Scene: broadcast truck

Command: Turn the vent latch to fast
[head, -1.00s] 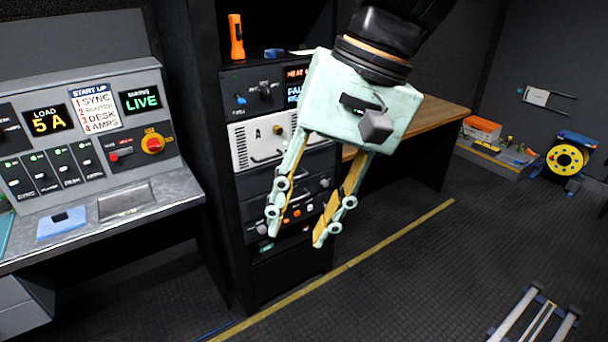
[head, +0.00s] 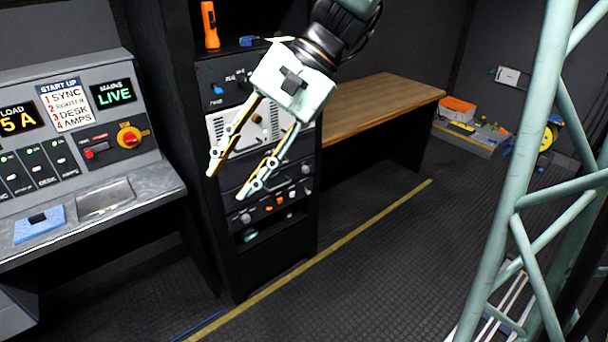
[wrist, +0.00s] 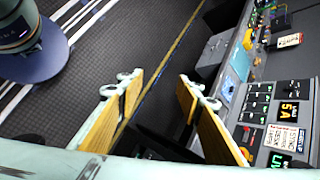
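My gripper (head: 227,185) hangs in front of the equipment rack in the head view, fingers pointing down and left. Its two fingers are apart with nothing between them; the gap also shows in the wrist view (wrist: 160,80). Behind it is a white perforated panel (head: 215,126) with a brass-coloured knob (head: 257,118), partly covered by the fingers. Above is a dark panel (head: 208,76) with a blue knob (head: 217,90), partly covered by my gripper. I cannot tell which part is the vent latch, or its setting. No contact with the rack is clear.
A grey control desk (head: 150,200) with lit displays stands left of the rack. An orange torch (head: 209,26) stands on the rack's upper shelf. A wooden bench (head: 370,100) is to the right. Floor with a yellow line (head: 340,238) lies open in front. A green lattice mast (head: 500,190) crosses the right side.

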